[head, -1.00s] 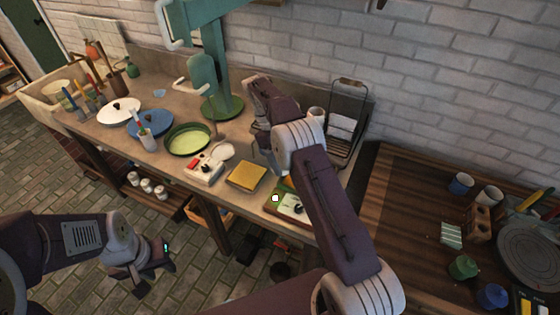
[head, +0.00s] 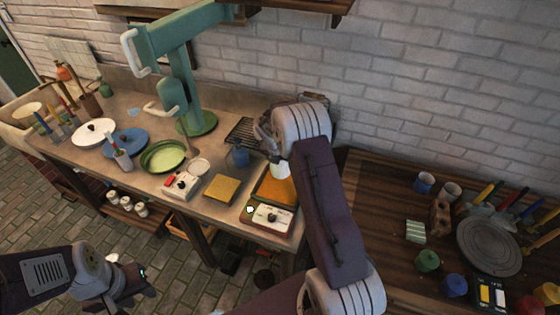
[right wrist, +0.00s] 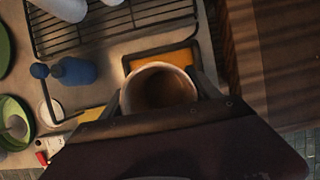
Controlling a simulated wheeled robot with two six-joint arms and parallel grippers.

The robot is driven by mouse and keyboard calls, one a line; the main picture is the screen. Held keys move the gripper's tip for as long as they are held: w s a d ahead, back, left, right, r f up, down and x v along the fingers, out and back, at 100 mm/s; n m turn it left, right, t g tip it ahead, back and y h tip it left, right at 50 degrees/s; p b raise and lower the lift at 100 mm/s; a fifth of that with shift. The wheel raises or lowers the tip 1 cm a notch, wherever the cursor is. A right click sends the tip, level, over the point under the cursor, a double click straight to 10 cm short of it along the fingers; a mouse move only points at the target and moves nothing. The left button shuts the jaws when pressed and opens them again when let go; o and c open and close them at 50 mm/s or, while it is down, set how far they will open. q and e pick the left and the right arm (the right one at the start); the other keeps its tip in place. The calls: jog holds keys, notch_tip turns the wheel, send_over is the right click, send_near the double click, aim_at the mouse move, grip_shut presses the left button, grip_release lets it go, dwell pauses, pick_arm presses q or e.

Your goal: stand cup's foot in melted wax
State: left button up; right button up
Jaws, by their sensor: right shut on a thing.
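My right gripper (head: 272,140) is shut on a pale cup (head: 280,170), held mouth up over the wax pan. In the right wrist view the cup's open mouth (right wrist: 160,84) is between the fingers. The wax pan has an orange surface (head: 275,188) and a white front panel with a dark knob. Its orange surface also shows behind the cup in the right wrist view (right wrist: 166,62). The cup's foot is hidden, so I cannot tell whether it touches the wax. My left gripper (head: 128,287) hangs low at the left, away from the bench; its jaws are unclear.
A green press (head: 185,90) rises behind. The wooden table (head: 385,195) at right holds several pots.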

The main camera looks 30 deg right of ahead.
notch_tip(320, 180, down, 7)
jog(key=b, duration=0.7)
jog(key=shift+r, duration=0.15)
jog(key=shift+f, duration=0.7)
jog(key=shift+f, duration=0.3)
dwell(0.7)
jog(key=shift+r+p, duration=2.5)
jog(key=shift+p, duration=0.1)
notch_tip(320, 180, up, 4)
jog(key=p, duration=0.5)
jog(key=shift+r, duration=0.2)
jog(key=shift+f, duration=0.2)
